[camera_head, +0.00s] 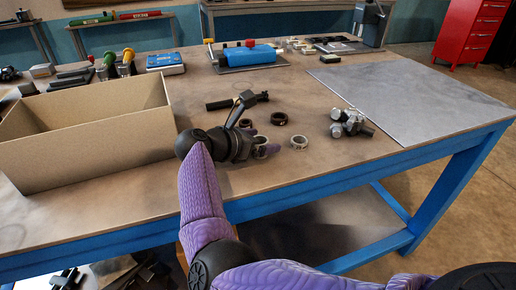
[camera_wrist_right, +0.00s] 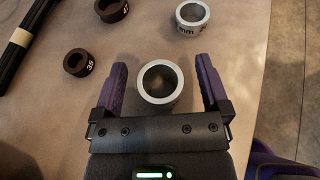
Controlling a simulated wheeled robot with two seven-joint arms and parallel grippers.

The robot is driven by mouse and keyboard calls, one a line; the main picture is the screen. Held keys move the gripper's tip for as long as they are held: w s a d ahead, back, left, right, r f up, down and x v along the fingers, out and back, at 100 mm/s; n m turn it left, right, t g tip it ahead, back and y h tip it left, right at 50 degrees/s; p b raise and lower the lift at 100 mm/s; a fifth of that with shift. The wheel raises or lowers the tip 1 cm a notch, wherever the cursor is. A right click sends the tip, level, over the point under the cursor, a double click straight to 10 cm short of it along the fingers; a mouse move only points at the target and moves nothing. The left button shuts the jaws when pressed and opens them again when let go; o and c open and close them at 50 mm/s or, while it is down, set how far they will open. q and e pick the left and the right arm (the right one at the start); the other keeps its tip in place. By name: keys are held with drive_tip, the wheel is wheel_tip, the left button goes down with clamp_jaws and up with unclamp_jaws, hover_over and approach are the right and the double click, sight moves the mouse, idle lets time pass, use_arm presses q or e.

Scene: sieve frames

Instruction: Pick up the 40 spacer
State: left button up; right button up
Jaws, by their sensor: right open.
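My right gripper (camera_head: 274,147) is low over the bench and open. In the right wrist view its two purple fingers (camera_wrist_right: 161,66) stand on either side of a silver ring spacer (camera_wrist_right: 160,103), with a gap at each side. No number can be read on this ring. Another silver ring (camera_wrist_right: 192,28) lies beyond the fingers, with "mm" partly legible; the head view shows it too (camera_head: 299,146). A dark ring (camera_wrist_right: 80,70) seems to read "35", and a second dark ring (camera_wrist_right: 111,14) is cut off by the frame. Which ring is the 40 cannot be told.
Black rods (camera_wrist_right: 18,38) lie at the left of the wrist view. A large open box (camera_head: 95,150) stands left of my right arm. Metal fittings (camera_head: 350,123) and a grey sheet (camera_head: 420,95) lie to the right. A blue tool (camera_head: 248,56) stands behind.

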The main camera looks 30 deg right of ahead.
drive_tip(key=shift+b+x, duration=0.45)
drive_tip(key=shift+x, duration=0.4)
drive_tip(key=shift+d+f, duration=0.15)
drive_tip(key=shift+f, duration=0.1)
drive_tip(key=shift+r, duration=0.15)
drive_tip(key=c, duration=0.7)
clamp_jaws()
drive_tip(key=shift+r, duration=0.1)
